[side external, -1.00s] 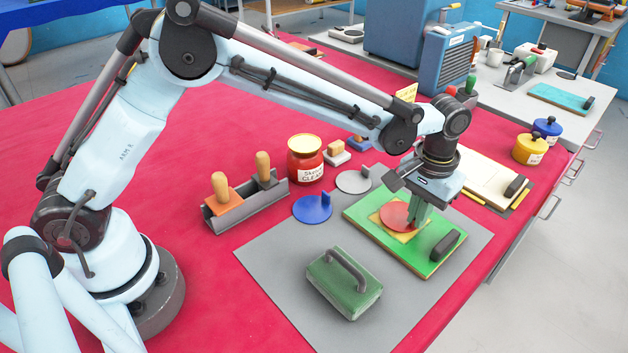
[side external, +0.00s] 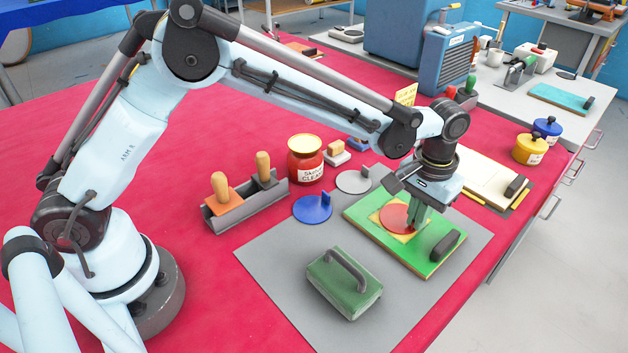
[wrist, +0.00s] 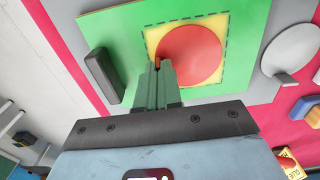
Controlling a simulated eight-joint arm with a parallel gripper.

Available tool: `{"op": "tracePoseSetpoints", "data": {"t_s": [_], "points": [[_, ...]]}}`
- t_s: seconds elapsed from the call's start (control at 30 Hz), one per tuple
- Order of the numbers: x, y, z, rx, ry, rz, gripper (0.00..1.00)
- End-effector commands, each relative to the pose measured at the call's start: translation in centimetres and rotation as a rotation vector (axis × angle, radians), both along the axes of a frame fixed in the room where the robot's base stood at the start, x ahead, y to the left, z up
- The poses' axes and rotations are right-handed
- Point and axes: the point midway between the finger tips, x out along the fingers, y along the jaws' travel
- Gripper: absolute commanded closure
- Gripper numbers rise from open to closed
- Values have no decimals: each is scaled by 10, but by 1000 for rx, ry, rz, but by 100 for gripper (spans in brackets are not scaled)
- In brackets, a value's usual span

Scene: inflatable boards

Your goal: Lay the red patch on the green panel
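The round red patch (side external: 395,217) lies flat, or very nearly so, over the yellow square (wrist: 153,36) on the green panel (side external: 364,213). In the wrist view the red patch (wrist: 188,54) sits inside the dashed outline, with yellow showing at the corners. The green panel (wrist: 108,38) has a dark block handle (side external: 447,246) at one end. My gripper (side external: 416,228) points down at the patch's edge. In the wrist view my gripper (wrist: 157,66) has its green fingers close together on the patch's small red tab. The fingers hide most of the tab.
A green block with a handle (side external: 345,286) stands on the grey mat (side external: 285,262) in front of the panel. A blue disc (side external: 312,209) and a grey disc (side external: 353,181) lie to the left. A red jar (side external: 305,162) and a tool rack (side external: 245,204) stand farther left.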

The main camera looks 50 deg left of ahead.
Motion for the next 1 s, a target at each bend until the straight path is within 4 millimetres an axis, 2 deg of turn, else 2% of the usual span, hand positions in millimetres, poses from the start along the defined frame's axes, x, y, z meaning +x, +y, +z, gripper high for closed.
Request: {"op": "tracePoseSetpoints", "data": {"t_s": [0.33, 0.53, 0.77, 0.9, 1.0], "points": [[0, 0, 0, 0, 0, 0, 100], [0, 0, 0, 0, 0, 0, 68], [0, 0, 0, 0, 0, 0, 64], [0, 0, 0, 0, 0, 0, 42], [0, 0, 0, 0, 0, 0, 40]]}}
